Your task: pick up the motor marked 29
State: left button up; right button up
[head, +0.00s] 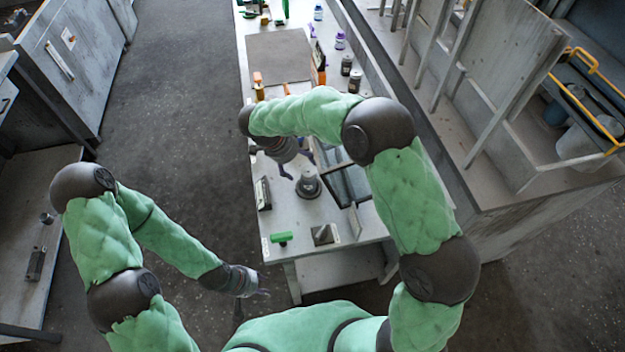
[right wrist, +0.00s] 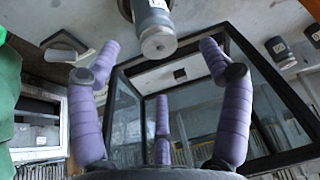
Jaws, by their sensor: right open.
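A grey cylindrical motor (head: 308,183) stands upright in a dark round base on the bench. What seems to be the same motor (right wrist: 154,30) shows at the top of the right wrist view; its marking is too small to read surely. My right gripper (head: 296,163) is just above and left of it in the head view. In the right wrist view its purple fingers (right wrist: 160,75) are spread and empty, with the motor past their tips. My left gripper (head: 262,290) hangs off the bench's front left, away from the motor; its finger opening is unclear.
A black-framed glass case (head: 347,184) stands close right of the motor. A black box (head: 263,194), a green tool (head: 281,238) and a metal block (head: 324,234) lie nearby. Dark jar-like parts (head: 354,82) and a grey mat (head: 278,56) are farther back.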

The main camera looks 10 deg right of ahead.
aim_at(306, 172)
jog(key=x, duration=0.3)
jog(key=shift+d+f, duration=0.2)
jog(key=shift+f, duration=0.1)
jog(key=shift+s+a+b+x, duration=0.1)
jog(key=shift+b+x, duration=0.25)
jog(key=shift+x, duration=0.95)
jog(key=shift+s+a+b+x, duration=0.1)
jog(key=shift+b+x, duration=0.25)
jog(key=shift+x, duration=0.95)
jog(key=c, duration=1.4)
